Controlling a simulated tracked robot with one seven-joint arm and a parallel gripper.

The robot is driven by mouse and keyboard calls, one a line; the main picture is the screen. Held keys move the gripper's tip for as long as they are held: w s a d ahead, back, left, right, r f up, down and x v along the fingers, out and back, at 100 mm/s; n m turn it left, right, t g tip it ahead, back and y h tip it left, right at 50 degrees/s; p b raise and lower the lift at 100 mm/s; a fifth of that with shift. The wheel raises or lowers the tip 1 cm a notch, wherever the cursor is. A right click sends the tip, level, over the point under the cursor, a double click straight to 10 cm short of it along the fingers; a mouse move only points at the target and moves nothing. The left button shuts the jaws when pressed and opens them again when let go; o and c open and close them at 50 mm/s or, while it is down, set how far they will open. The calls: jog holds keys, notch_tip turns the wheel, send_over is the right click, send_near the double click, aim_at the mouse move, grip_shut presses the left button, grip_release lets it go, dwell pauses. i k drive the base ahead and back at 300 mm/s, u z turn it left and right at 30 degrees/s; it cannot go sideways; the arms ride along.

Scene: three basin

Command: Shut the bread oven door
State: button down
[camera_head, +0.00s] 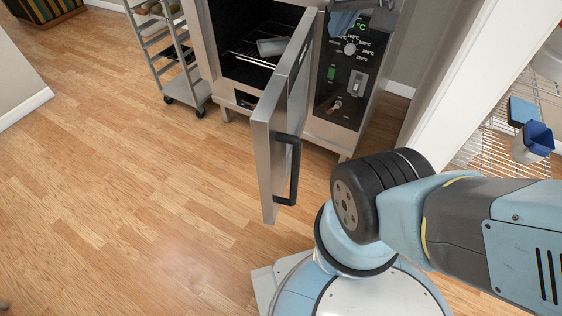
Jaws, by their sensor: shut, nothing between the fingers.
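The bread oven (212,45) stands at the top middle. Its steel door (268,165) is wide open and swung out toward me, seen nearly edge-on. A dark bar handle (294,172) is on the door's right face. Inside the open cavity is a wire rack (250,58) with a grey object (272,47) on it. The control panel (345,75), with a dial and a lit green display, is right of the opening. My gripper is not in view. Only thick links of my arm show at lower right.
A wheeled rack (185,75) stands close to the oven's left. A white post (470,70) and wire shelving (490,150) with blue containers are at right. A blue item (343,22) is at the oven's top. The wooden floor (130,200) at left is clear.

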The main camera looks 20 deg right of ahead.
aim_at(279, 118)
jog(key=u, duration=0.1)
jog(key=k, duration=0.9)
jog(key=u, duration=0.7)
